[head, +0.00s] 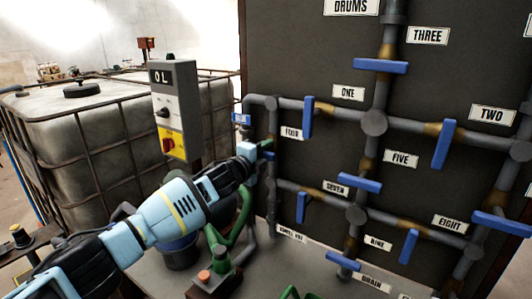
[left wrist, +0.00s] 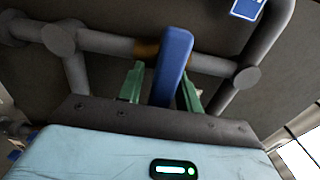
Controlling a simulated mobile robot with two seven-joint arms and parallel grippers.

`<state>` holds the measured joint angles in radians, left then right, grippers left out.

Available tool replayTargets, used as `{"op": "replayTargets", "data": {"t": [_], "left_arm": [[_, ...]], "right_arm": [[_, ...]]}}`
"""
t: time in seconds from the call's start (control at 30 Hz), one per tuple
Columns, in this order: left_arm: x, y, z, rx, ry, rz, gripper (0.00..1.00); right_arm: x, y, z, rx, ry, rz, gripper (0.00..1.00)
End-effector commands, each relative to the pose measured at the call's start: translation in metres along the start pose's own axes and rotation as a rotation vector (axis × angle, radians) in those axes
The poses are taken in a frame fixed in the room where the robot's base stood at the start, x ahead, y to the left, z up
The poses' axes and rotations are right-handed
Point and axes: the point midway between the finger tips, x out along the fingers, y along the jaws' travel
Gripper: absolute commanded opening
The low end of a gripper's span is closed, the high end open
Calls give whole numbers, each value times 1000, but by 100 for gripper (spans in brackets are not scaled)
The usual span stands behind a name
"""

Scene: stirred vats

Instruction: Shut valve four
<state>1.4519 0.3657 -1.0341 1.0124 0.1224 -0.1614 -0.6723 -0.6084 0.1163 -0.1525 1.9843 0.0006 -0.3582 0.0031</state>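Valve four is on the left upright pipe of the dark board, beside its label FOUR (head: 291,133). In the head view my left gripper (head: 264,150) is at this valve and hides most of it. In the left wrist view the blue handle (left wrist: 172,62) stands between my two green fingers (left wrist: 160,80) and lies across the grey pipe, beside a brass-coloured valve body (left wrist: 147,48). The fingers are apart, with a gap showing on the left of the handle; whether the right finger touches it I cannot tell.
Other blue handles are close by: valve one (head: 308,117) to the right and valve seven (head: 301,207) below. A grey switch box (head: 174,110) stands left of the board. A green curved object (head: 236,220) is below my left arm. A caged tank (head: 75,135) stands at left.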

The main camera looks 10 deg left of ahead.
Motion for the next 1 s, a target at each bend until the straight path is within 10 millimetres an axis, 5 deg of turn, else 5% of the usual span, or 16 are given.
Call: {"op": "replayTargets", "data": {"t": [0.47,1.0], "left_arm": [[-7,0,0,-3,2,-1,41],[-68,-1,0,-2,1,-2,41]], "right_arm": [[-1,-1,-5,5,8,1,38],[-6,2,-23,-6,40,5,38]]}}
